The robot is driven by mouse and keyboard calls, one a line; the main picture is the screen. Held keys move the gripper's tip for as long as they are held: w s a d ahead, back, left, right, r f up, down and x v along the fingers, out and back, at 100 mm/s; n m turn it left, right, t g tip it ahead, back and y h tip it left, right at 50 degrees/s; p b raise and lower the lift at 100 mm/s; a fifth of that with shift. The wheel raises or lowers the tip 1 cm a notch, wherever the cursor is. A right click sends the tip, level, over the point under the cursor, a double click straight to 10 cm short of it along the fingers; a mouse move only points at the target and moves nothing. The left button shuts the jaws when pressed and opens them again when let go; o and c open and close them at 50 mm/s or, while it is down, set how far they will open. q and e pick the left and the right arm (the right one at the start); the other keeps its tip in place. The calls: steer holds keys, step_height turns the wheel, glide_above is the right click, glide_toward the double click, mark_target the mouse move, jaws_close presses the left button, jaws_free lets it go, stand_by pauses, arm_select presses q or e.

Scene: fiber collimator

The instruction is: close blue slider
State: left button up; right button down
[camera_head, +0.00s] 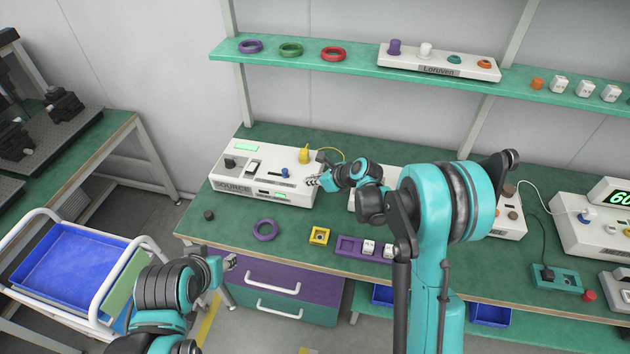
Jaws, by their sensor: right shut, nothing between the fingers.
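The blue slider (285,172) is a small blue knob on the sloped top of the white box marked SOURCE (230,187). My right gripper (311,181) is shut and empty at the right end of this box, a little to the right of the blue slider and apart from it. My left gripper (231,262) is low in front of the table's left part, away from the box. It is too small to tell whether its fingers are open.
A yellow plug (304,156) with a cable stands on the box behind my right gripper. A purple ring (265,230), a yellow block (319,236) and a purple tray (348,246) lie in front. A green shelf (340,68) hangs above.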

mark_target(287, 176)
steer(key=b+x, duration=0.1)
steer(key=x, duration=0.3)
steer(key=shift+f, duration=0.2)
steer(key=w+a, duration=0.2)
steer(key=shift+w+a+b, duration=0.2)
steer(key=shift+a+b, duration=0.05)
steer(key=shift+b, duration=0.05)
steer(key=shift+w+a+r, duration=0.2)
steer(key=shift+w+a, duration=0.1)
steer(key=shift+w, duration=0.1)
steer(key=a, duration=0.1)
steer(key=w+a, duration=0.1)
steer(key=a, duration=0.3)
steer(key=shift+w+a+b, duration=0.2)
steer(key=shift+w+b, duration=0.15)
